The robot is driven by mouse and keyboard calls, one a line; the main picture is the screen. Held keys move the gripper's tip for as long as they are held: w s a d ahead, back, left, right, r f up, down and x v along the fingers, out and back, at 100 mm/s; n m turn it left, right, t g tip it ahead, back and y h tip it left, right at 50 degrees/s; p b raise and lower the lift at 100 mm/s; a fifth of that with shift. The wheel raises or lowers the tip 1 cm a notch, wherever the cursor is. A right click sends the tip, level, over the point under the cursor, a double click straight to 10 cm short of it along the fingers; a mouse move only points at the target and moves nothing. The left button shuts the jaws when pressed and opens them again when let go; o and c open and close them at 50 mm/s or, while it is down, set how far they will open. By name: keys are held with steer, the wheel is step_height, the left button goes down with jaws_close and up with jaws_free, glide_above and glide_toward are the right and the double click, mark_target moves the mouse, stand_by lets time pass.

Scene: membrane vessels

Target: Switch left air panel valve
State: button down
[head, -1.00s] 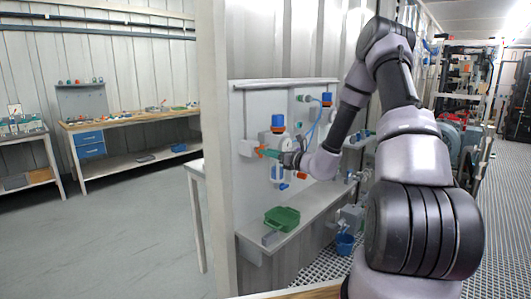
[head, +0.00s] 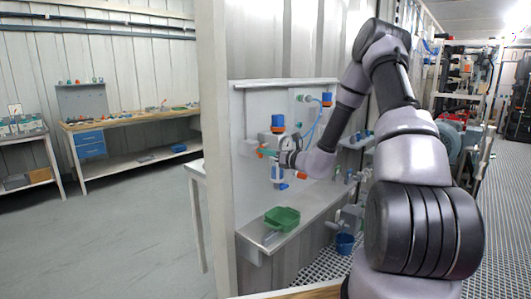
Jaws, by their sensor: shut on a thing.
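The air panel (head: 250,115) is a pale board on the corrugated wall at the middle of the head view. A valve unit with a blue cap (head: 278,121) is at its left side. My gripper (head: 272,152) is in front of this unit, shut on the left valve's handle. A small orange part (head: 262,150) shows at its fingertips. The gripper and wrist hide most of the valve, so the handle's exact angle is hard to tell. Another blue-capped unit (head: 326,99) is further right on the panel.
A shelf (head: 300,222) below the panel holds a green tray (head: 282,218). A post (head: 212,150) stands just left of the panel. The floor at the left (head: 130,230) is clear.

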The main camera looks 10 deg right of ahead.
steer(key=shift+w+d+f+m, duration=0.1)
steer(key=shift+f+m, duration=0.05)
steer(key=shift+m, duration=3.75)
steer(key=shift+w+d+f+m, duration=0.1)
steer(key=shift+m, duration=3.8)
steer(key=c, duration=0.9)
jaws_free()
steer(key=shift+o, duration=0.2)
steer(key=shift+s, duration=0.15)
